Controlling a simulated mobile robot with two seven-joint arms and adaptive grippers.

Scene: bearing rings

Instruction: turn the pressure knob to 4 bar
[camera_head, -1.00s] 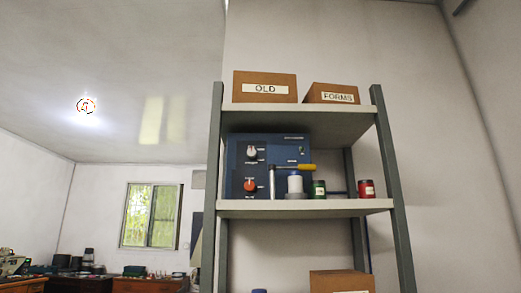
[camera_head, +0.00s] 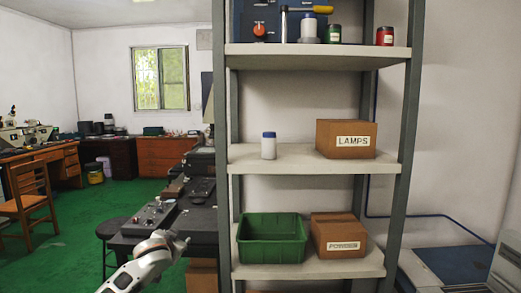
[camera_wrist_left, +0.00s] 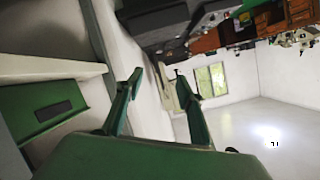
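The blue panel (camera_head: 245,12) stands on the upper shelf and is cut off by the top of the head view. Its red knob (camera_head: 259,30) shows at the top edge. The upper part of the panel is out of frame. I cannot read any pressure scale. My left gripper (camera_head: 182,241) is low in the head view, left of the shelf rack and well below the panel. In the left wrist view its two green fingers (camera_wrist_left: 160,78) are spread apart with nothing between them. My right gripper is not in view.
The rack's upper shelf (camera_head: 320,55) also holds a white jar (camera_head: 309,28), a green jar (camera_head: 334,34) and a red jar (camera_head: 385,36). Below are a LAMPS box (camera_head: 346,139), a green crate (camera_head: 271,239) and a POWDER box (camera_head: 338,236). A dark workbench (camera_head: 195,222) stands left.

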